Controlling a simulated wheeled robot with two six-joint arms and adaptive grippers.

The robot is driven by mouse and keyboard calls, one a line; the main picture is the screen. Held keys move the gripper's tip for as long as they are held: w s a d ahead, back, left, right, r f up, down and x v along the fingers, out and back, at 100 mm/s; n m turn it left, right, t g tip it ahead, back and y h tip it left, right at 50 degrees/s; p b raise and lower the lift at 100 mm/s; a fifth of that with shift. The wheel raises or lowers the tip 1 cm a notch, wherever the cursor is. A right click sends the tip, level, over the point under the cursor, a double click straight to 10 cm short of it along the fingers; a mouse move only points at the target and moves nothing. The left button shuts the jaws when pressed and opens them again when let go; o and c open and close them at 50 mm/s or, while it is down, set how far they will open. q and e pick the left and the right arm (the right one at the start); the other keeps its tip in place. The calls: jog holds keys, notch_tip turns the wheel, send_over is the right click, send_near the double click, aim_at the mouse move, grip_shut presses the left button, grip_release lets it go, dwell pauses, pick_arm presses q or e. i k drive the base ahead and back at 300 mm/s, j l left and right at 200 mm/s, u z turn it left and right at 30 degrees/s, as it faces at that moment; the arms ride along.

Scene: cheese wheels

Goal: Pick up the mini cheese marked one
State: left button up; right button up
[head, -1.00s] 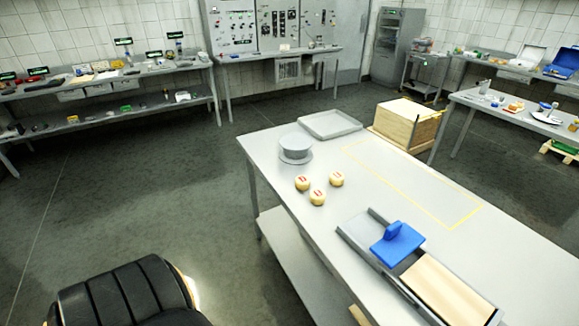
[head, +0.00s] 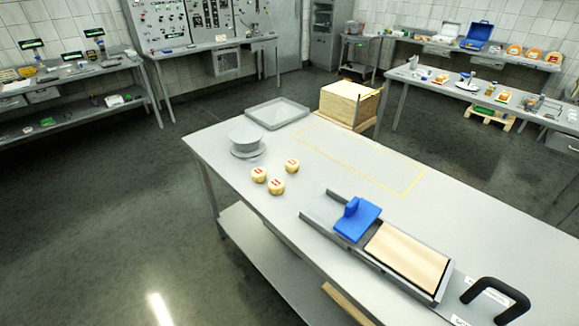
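Three small round pale-yellow mini cheeses with red marks on top stand close together on the grey table (head: 330,165) in the head view. One is at the left (head: 259,175), one at the front (head: 276,187) and one at the right (head: 292,166). The red marks are too small to read, so I cannot tell which cheese is marked one. Neither of my grippers shows in the view.
A grey round pot-like piece (head: 246,142) stands behind the cheeses, with a shallow grey tray (head: 277,113) and a wooden box (head: 350,104) farther back. A grey holder with a blue piece (head: 357,219) and a tan board (head: 407,254) lies front right. A yellow outline marks clear tabletop.

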aim_at(292, 165)
jog(key=i+j+z, duration=0.15)
jog(key=j, duration=0.25)
jog(key=i+j+z, duration=0.1)
jog(key=j, duration=0.25)
jog(key=i+j+z, duration=0.15)
jog(key=j, duration=0.3)
jog(key=i+j+z, duration=0.1)
jog(key=i+j, duration=0.15)
jog(key=j, duration=0.15)
jog(key=i+j+z, duration=0.15)
jog(key=j, duration=0.3)
jog(key=j+z, duration=0.1)
jog(key=j, duration=0.35)
